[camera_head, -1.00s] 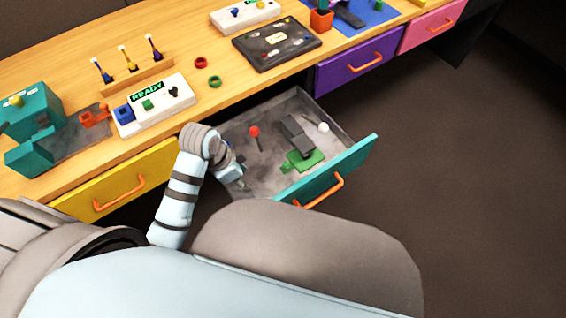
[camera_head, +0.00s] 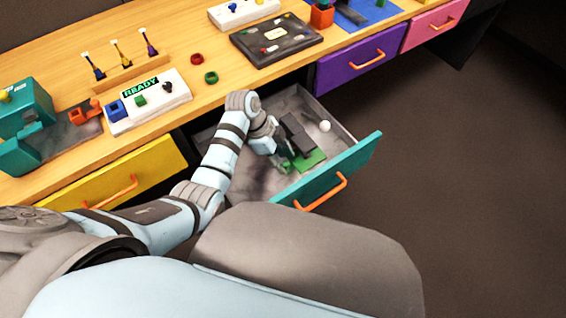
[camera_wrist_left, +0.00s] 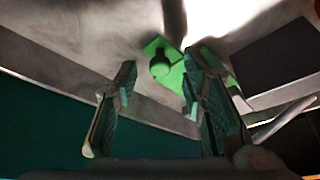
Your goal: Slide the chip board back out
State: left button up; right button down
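The green chip board (camera_head: 312,161) lies in the open teal drawer, against a dark grey block (camera_head: 298,132). The board also shows in the left wrist view, with a round green knob (camera_wrist_left: 160,66) on its near end. My left gripper (camera_head: 281,156) reaches into the drawer at the board's left end. In the left wrist view its two fingers (camera_wrist_left: 158,82) are apart, with the knob showing between and beyond them. Nothing is held, and I cannot tell whether the fingers touch the board. My right gripper is not in view.
The drawer's teal front (camera_head: 335,172) with its orange handle (camera_head: 322,192) stands pulled out. A white ball (camera_head: 325,126) lies near its right wall. A yellow drawer (camera_head: 120,175) is at the left. The desktop above holds a white READY panel (camera_head: 150,107).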

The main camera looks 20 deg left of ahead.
pick_arm(q)
jog(key=shift+d+f, duration=0.15)
jog(key=shift+f, duration=0.25)
jog(key=shift+c, duration=0.5)
grip_shut()
jog(key=shift+r, duration=0.1)
